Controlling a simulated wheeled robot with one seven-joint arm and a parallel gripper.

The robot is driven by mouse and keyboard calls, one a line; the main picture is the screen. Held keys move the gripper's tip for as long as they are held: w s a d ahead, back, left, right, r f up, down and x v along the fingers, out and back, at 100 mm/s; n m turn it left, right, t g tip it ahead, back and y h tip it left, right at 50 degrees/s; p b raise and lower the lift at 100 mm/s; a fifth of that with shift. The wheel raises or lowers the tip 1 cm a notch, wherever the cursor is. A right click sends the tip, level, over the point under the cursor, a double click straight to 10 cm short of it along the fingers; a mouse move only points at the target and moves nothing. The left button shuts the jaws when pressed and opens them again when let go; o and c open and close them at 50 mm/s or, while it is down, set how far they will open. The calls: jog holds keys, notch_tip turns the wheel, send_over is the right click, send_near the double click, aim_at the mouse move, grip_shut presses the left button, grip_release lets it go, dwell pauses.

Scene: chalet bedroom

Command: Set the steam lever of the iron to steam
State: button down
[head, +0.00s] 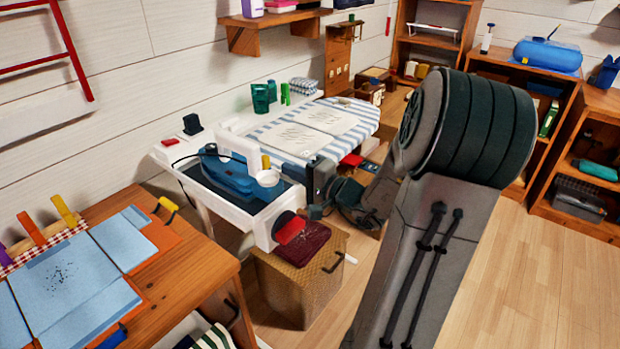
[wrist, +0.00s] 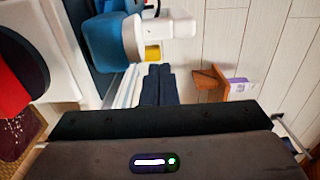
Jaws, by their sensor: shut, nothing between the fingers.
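The blue and white iron (head: 230,175) rests on a dark pad on the white end of the ironing board, left of my gripper (head: 316,186) in the head view. In the wrist view the blue body (wrist: 112,42) is at the upper left with white parts beside it. A small yellow piece (wrist: 153,52) shows under a white part; it also shows in the head view (head: 266,162). I cannot tell for sure whether it is the steam lever. My gripper (wrist: 158,72) is shut and empty, its fingertips just below the yellow piece in the wrist picture, apparently apart from it.
The striped ironing board (head: 345,112) extends behind the iron with a folded cloth and green cups (head: 262,98) near it. A wooden table (head: 185,245) stands left. Floor at right is clear.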

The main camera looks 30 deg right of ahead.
aim_at(266, 159)
jog(key=x, duration=0.5)
jog(key=shift+w, duration=0.1)
jog(key=shift+r, duration=0.1)
